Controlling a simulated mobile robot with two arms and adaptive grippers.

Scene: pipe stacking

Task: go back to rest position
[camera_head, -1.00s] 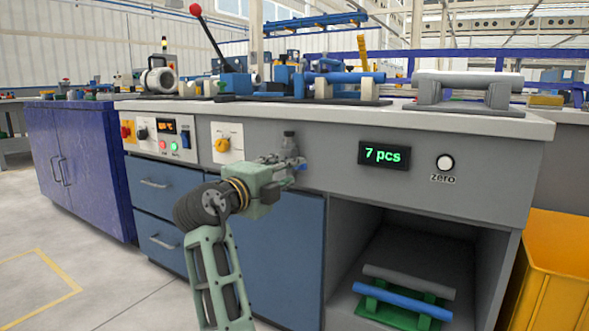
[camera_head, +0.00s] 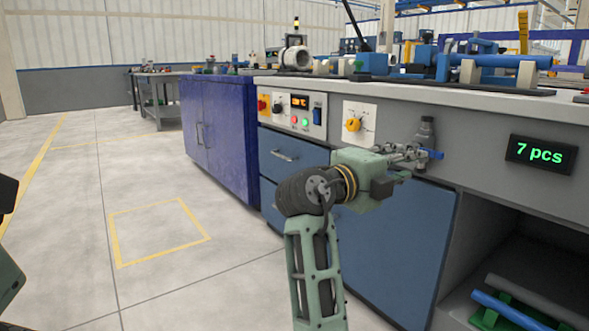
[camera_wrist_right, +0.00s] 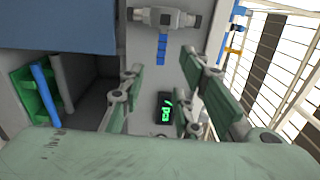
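My right gripper (camera_head: 408,156) is in front of the bench's grey front panel in the head view, below a grey fitting (camera_head: 426,130). In the right wrist view its two green-grey fingers (camera_wrist_right: 166,92) stand wide apart with nothing between them. A blue pipe (camera_head: 508,311) and a grey pipe (camera_head: 535,302) lie on a green holder (camera_head: 489,320) in the open lower compartment. The right wrist view also shows the blue pipe (camera_wrist_right: 45,95) and the grey pipe (camera_wrist_right: 69,88) there.
The bench (camera_head: 470,103) carries another blue pipe (camera_head: 500,61) on stands. Its display (camera_head: 541,154) reads "7 pcs". Blue drawers and a purple cabinet (camera_head: 219,130) stand left of my right arm. The floor (camera_head: 80,215) at left is open, with yellow markings.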

